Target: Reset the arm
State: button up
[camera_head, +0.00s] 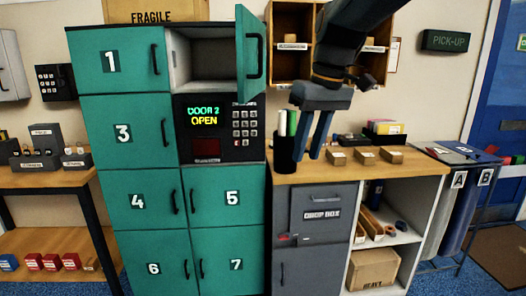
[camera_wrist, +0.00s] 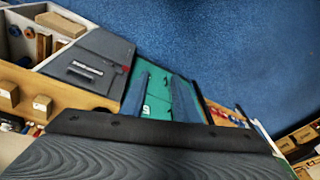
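My gripper (camera_head: 308,154) hangs from the arm at the right of the locker block, over the wooden counter top in the picture. Its two fingers point down and stand apart with nothing between them. In the wrist view the gripper (camera_wrist: 161,80) also shows two separate fingers, with the green locker fronts and blue floor behind them. The arm comes in from the top right and is bent at the wrist.
The teal locker block (camera_head: 137,178) has its door 2 (camera_head: 251,55) swung open; the display reads "DOOR 2 OPEN". A black pen cup (camera_head: 285,153) and small cardboard boxes (camera_head: 364,156) stand on the counter near my gripper. A wooden pigeonhole shelf (camera_head: 290,68) is behind the arm.

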jog(key=s+d+f+m, duration=0.2)
jog(key=s+f, duration=0.3)
jog(key=f, duration=0.3)
jog(key=s+d+f+m+g+h, duration=0.1)
jog(key=s+d+f, duration=0.3)
jog(key=f, duration=0.5)
jog(key=s+d+f+m+h, duration=0.1)
jog(key=s+d+f+m, duration=0.1)
jog(key=s+f, duration=0.6)
jog(key=shift+d+f+m, duration=0.3)
jog(key=shift+d+f, duration=0.1)
jog(key=shift+d, duration=0.25)
